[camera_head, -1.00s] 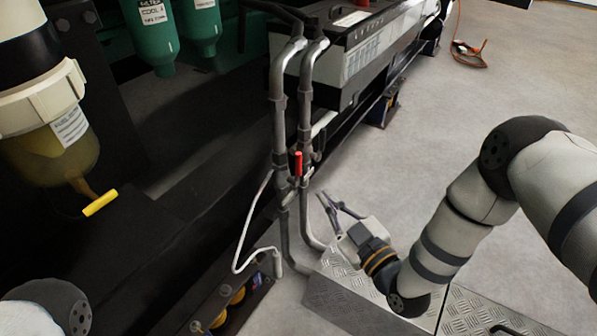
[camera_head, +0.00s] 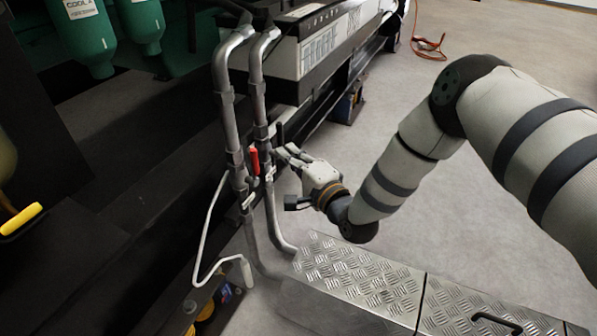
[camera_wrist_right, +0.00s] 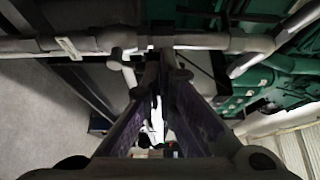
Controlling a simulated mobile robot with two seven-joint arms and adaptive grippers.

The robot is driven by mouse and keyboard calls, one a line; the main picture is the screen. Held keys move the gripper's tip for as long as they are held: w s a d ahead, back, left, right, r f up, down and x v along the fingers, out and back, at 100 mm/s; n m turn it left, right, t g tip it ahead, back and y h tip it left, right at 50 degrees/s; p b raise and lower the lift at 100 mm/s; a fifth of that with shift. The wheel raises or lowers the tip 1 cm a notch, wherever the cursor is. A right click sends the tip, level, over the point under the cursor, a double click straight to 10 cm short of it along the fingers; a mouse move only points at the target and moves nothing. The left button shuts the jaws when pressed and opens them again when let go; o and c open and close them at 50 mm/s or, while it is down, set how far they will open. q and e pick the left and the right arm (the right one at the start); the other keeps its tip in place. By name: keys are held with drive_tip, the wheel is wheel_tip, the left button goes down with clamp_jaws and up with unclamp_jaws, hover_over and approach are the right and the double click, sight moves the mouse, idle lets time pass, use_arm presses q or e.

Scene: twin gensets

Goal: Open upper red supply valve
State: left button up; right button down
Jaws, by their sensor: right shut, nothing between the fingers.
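The red valve handle (camera_head: 254,161) stands upright on the two grey vertical pipes (camera_head: 230,120), at the middle left of the head view. My right gripper (camera_head: 284,152) is just right of the handle, its fingers pointing left at the pipes. It is shut and empty. In the wrist view its fingers (camera_wrist_right: 160,62) converge close to a pipe (camera_wrist_right: 200,41) that runs across the picture. I cannot tell whether they touch a pipe. No red handle can be made out in the wrist view. My left gripper is not in view.
A thin white hose (camera_head: 204,235) hangs left of the pipes. A diamond-plate step (camera_head: 350,275) lies below my right arm. A yellow handle (camera_head: 20,219) is at the far left. A grey-black engine unit (camera_head: 320,45) stands behind the pipes. Open floor lies to the right.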

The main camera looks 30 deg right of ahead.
sight(254, 167)
drive_tip(key=a, duration=0.3)
drive_tip(key=shift+a, duration=0.4)
drive_tip(key=shift+s+a, duration=0.2)
drive_tip(key=shift+a, duration=0.25)
